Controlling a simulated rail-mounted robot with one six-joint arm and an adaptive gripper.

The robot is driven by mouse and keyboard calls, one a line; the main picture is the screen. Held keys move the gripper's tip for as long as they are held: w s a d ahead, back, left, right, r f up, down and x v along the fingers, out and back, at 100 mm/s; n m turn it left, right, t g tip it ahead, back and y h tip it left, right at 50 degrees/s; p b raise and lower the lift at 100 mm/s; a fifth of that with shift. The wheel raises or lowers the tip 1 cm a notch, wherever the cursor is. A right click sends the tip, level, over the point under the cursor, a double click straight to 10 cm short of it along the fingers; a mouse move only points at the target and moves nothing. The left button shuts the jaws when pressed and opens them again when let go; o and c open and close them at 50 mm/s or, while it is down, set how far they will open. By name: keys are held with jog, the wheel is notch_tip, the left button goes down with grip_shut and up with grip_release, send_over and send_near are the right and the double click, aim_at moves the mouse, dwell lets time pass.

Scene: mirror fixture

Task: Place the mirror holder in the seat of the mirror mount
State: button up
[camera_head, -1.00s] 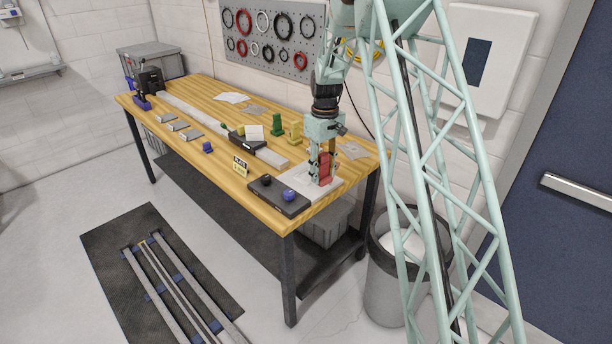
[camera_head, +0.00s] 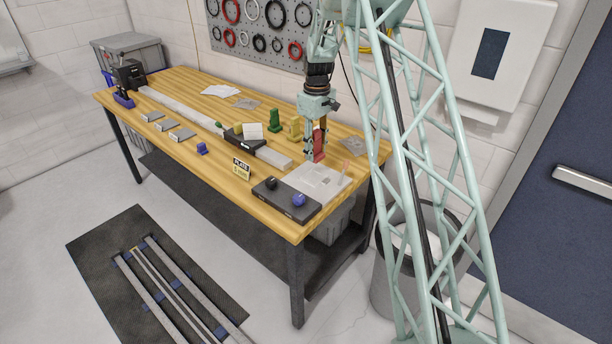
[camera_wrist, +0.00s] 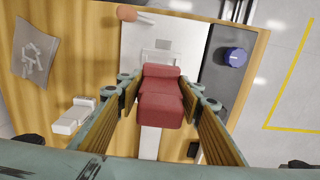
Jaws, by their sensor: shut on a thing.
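A red block-like piece (camera_head: 319,145), which I take to be the mirror holder, is held in my gripper (camera_head: 314,151). In the wrist view the red piece (camera_wrist: 160,98) sits between the two fingers of my gripper (camera_wrist: 161,100), with its stepped face toward the camera. The fingers are shut on it. It is above the back edge of a white plate (camera_head: 327,182) near the table's right end. The plate also shows behind it in the wrist view (camera_wrist: 190,45). I cannot tell for certain which thing is the mirror mount. A black stand holding a pale square (camera_head: 252,131) is left of my gripper.
A dark slab (camera_head: 290,208) with a black knob and a blue knob lies in front of the white plate. Green (camera_head: 275,119) and yellow (camera_head: 294,127) pieces stand left of my gripper. A long pale rail (camera_head: 190,108) runs along the wooden table (camera_head: 215,175).

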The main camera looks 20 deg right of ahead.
jog(key=shift+w+a, duration=0.1)
jog(key=shift+w, duration=0.15)
jog(key=shift+f, duration=3.1)
jog(key=shift+f, duration=1.9)
jog(key=shift+f, duration=0.1)
jog(key=o, duration=1)
jog(key=shift+c, duration=0.2)
